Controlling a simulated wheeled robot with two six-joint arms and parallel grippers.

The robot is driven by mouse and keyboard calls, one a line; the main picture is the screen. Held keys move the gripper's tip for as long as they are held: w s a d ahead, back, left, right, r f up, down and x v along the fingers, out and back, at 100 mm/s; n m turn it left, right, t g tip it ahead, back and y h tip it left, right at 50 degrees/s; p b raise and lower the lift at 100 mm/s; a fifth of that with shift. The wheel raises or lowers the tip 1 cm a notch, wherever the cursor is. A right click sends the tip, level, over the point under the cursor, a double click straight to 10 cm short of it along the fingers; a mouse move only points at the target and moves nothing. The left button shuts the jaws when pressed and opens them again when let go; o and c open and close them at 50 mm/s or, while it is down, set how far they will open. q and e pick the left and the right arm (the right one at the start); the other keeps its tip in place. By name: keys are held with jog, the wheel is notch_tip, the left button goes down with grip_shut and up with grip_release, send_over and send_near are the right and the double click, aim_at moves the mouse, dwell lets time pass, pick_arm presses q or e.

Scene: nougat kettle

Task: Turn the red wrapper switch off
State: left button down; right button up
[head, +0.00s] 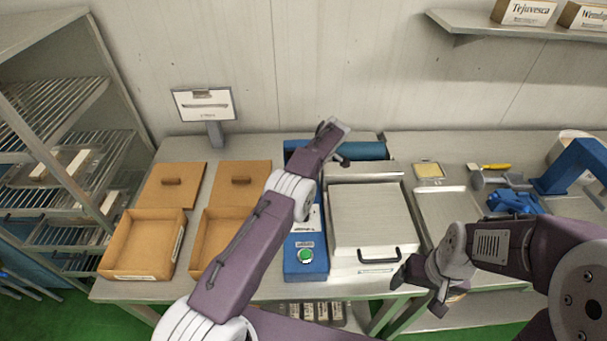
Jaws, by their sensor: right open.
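The blue wrapper machine (291,265) stands mid-table, partly hidden behind my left arm. On its front panel is a round green control (306,257) with a small label above it. I see no clearly red switch on it; part of the panel is covered. My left gripper (334,144) is over the back of the machine, seen from behind, and its jaw opening is unclear. My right gripper (420,290) is open and empty at the table's front edge, right of the green control and near the white lidded unit.
The white lidded unit (370,225) with a black handle stands right of the machine. A small display (204,105) stands behind. A wire rack (60,110) is far left. A blue tool (572,168) is at right.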

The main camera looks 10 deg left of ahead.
dwell(0.3)
pick_arm(q)
jog(key=c, duration=1.5)
grip_release()
jog(key=shift+o, duration=0.2)
jog(key=v, duration=0.3)
jog(key=shift+w+r+p, duration=0.1)
jog(key=shift+p, duration=0.25)
jog(key=p+v, duration=0.5)
jog(key=v, duration=0.1)
jog(key=shift+d+p, duration=0.1)
jog(key=shift+p, duration=0.3)
